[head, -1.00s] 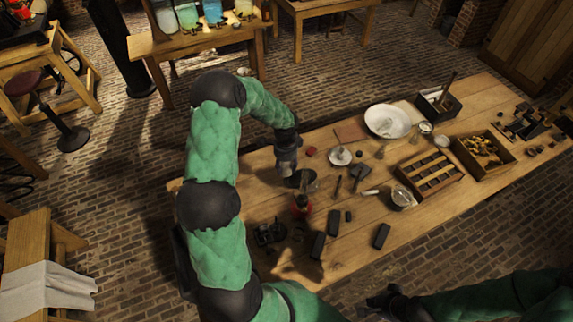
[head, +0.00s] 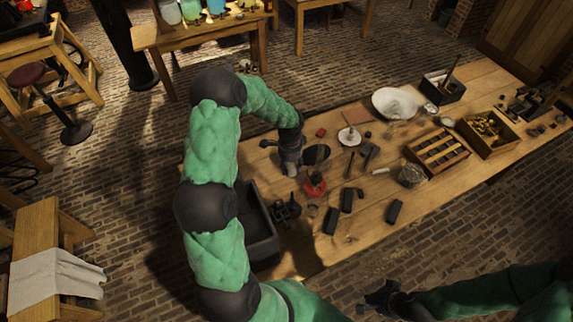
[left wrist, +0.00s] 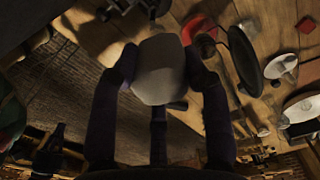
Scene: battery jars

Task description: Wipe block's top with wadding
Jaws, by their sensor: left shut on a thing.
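My left gripper (head: 291,168) hangs over the table's left end. In the left wrist view its fingers are shut on a pale, rounded piece of wadding (left wrist: 158,70). Three dark oblong blocks, a left one (head: 331,221), a middle one (head: 347,200) and a right one (head: 395,211), lie on the table to the right of the gripper. A small red block (head: 321,132) lies further back. I cannot tell which is the task's block. The wadding is apart from all of them. My right gripper (head: 378,300) is off the table's front edge; its jaws are too dark to read.
A black disc (head: 316,155) and a red-based item (head: 314,187) stand close beside the left gripper. A dark bin (head: 262,240) and small black fittings (head: 286,210) are nearer. A white bowl (head: 394,103), slotted rack (head: 437,152) and parts crate (head: 487,133) fill the right side.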

